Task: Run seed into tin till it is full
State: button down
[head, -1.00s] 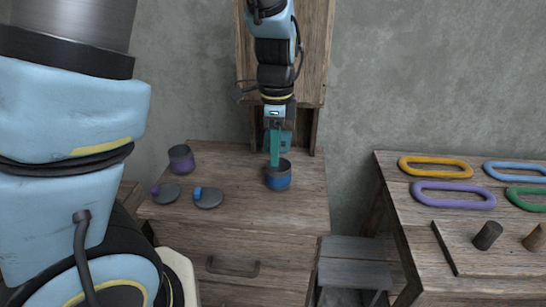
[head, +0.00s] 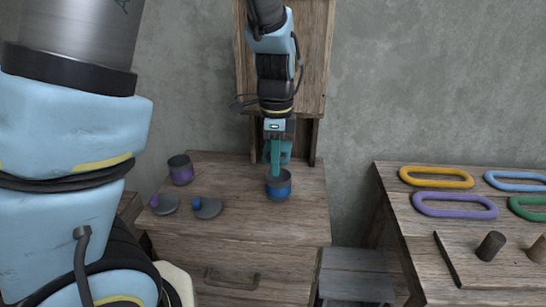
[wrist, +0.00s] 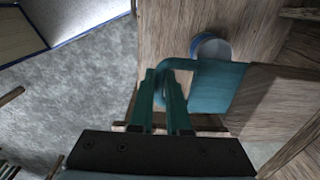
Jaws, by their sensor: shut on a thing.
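A tin with a blue band (head: 279,190) stands upright on the wooden cabinet top, below the tall wooden box (head: 307,55). My gripper (head: 275,171) points down beside it, its teal fingers overlapping the tin's back rim in the head view. In the wrist view the fingers (wrist: 167,100) are shut on the looped end of a teal handle (wrist: 220,88), which joins a flat teal plate under the box. The tin's round rim (wrist: 212,47) shows just beyond this plate. The tin's inside looks grey and dark; I cannot make out seed or its level.
A purple-banded tin (head: 180,171) stands at the back left of the cabinet top. A lid with a purple knob (head: 166,206) and one with a blue knob (head: 208,209) lie in front. A side table (head: 410,225) at right holds coloured rings and wooden pegs.

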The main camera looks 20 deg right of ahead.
dwell(0.4)
jog(key=shift+s+a, duration=0.3)
jog(key=shift+s, duration=0.3)
jog(key=shift+s+a, duration=0.25)
jog(key=shift+s, duration=0.3)
dwell(6.5)
